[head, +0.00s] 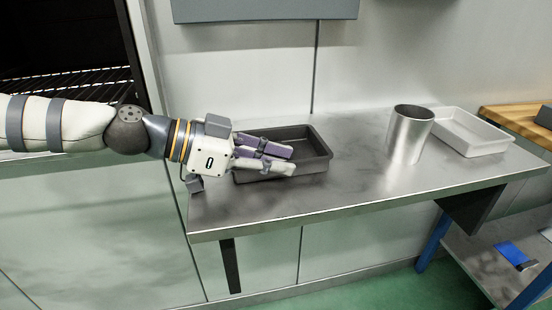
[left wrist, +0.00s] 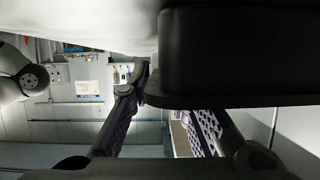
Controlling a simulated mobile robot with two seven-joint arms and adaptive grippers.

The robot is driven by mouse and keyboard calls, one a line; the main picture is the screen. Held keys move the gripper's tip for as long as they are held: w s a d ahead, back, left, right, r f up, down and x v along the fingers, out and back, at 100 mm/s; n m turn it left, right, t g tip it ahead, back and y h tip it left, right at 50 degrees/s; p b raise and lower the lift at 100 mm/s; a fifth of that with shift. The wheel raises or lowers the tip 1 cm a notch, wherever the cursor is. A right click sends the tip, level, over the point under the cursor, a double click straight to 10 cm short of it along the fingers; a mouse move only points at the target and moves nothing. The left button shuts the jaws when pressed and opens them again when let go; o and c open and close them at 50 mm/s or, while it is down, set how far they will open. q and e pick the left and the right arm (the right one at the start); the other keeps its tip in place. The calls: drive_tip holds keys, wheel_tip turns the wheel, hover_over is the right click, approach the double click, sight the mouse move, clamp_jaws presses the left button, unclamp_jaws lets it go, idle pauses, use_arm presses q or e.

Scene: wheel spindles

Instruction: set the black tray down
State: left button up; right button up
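The black tray (head: 314,165) is a dark, shallow rectangular pan at the left part of the steel table (head: 345,204). It looks level and appears to rest on the table top. My left gripper (head: 291,161) reaches in from the left over the tray's near side. One finger lies over the inside and the other along the front wall. In the left wrist view the tray (left wrist: 235,55) fills the upper right, and its rim hides part of one finger. The left gripper (left wrist: 165,95) shows its fingers apart. Contact with the rim is hidden. My right gripper is out of view.
A metal cylinder (head: 407,138) stands upright right of the tray, with a white tray (head: 470,136) behind it. A wooden surface (head: 518,124) lies at the far right. A rack (head: 85,80) is in the dark opening at upper left. The table middle is clear.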

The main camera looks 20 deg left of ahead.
use_arm(q)
drive_tip(key=shift+r, duration=0.3)
drive_tip(key=shift+t, duration=0.3)
drive_tip(key=p+v, duration=0.1)
drive_tip(key=v, duration=0.2)
drive_tip(key=r+p+v, duration=0.1)
drive_tip(key=p+v, duration=0.1)
drive_tip(key=v, duration=0.1)
drive_tip(key=p+v, duration=0.1)
drive_tip(key=v, duration=0.3)
drive_tip(key=shift+w+d+r+p, duration=0.3)
drive_tip(key=shift+r+p, duration=0.05)
drive_tip(key=shift+r, duration=0.05)
drive_tip(key=shift+s+a+f, duration=0.35)
drive_tip(key=shift+s+a, duration=0.15)
drive_tip(key=shift+a, duration=0.25)
drive_tip(key=shift+s+a+f, duration=0.15)
drive_tip(key=shift+s+a, duration=0.05)
drive_tip(key=shift+a, duration=0.15)
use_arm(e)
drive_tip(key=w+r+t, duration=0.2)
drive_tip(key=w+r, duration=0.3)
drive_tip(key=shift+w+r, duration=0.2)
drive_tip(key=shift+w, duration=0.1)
